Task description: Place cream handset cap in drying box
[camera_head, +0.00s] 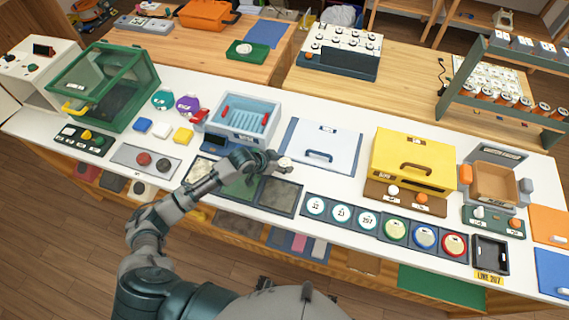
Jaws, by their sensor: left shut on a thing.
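My left arm reaches up from the lower left, and its gripper (274,161) is over the white bench, in front of the pale blue panel. It is shut on a small round cream piece, which looks like the cream handset cap (286,163). The fingers partly hide the cap. The label that would name the drying box is too small to read. A light blue open box (241,118) with red handles and a slatted floor stands just behind and left of the gripper. A green clear-sided box (112,82) with a yellow handle stands at the far left. My right gripper is not in view.
A pale blue panel (320,146) lies right of the gripper, and a yellow box (413,155) stands farther right. Dark trays (280,195) lie in front of the gripper. Purple and teal round pieces and small blocks lie left of the blue box.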

